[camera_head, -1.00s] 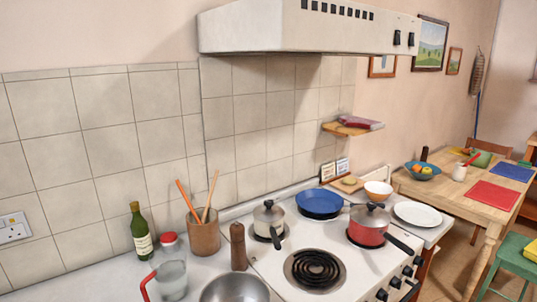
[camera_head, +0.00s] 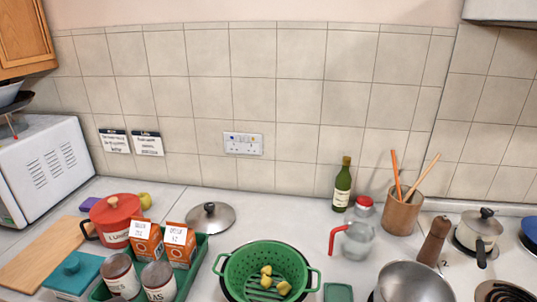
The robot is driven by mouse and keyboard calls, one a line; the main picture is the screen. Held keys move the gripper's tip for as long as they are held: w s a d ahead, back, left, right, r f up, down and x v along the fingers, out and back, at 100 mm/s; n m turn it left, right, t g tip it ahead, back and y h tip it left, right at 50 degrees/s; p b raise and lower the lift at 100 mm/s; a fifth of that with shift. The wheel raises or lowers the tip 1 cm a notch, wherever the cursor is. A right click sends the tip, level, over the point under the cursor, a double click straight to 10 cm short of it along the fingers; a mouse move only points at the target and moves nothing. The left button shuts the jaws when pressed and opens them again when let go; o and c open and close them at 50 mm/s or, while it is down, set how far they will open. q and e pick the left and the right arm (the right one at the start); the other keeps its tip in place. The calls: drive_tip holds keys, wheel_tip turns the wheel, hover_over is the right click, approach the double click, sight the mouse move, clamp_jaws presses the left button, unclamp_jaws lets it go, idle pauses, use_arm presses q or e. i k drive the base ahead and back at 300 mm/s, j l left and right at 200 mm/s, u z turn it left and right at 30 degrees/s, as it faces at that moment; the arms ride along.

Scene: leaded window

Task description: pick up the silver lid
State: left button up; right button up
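The silver lid (camera_head: 222,219) is a round, shiny metal lid with a dark knob. It is on the white worktop, near the middle left of the head view. The orange cartons and the green tray (camera_head: 199,262) are just in front of it and to its left, and a carton may hide a little of its left edge. Neither of my grippers shows in the view.
A green colander (camera_head: 240,265) holding yellow pieces stands in front of the lid, to the right. A red pot (camera_head: 113,222) is to its left. A glass jug (camera_head: 356,242) and a green bottle (camera_head: 342,186) stand farther right. The worktop right of the lid is clear.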

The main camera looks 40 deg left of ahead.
sight(213, 217)
drive_tip(key=u, duration=1.9)
drive_tip(key=j+u, duration=0.1)
drive_tip(key=j, duration=0.4)
drive_tip(key=i+j+u, duration=0.15)
drive_tip(key=j, duration=0.3)
drive_tip(key=i+j+u, duration=0.1)
drive_tip(key=j, duration=0.35)
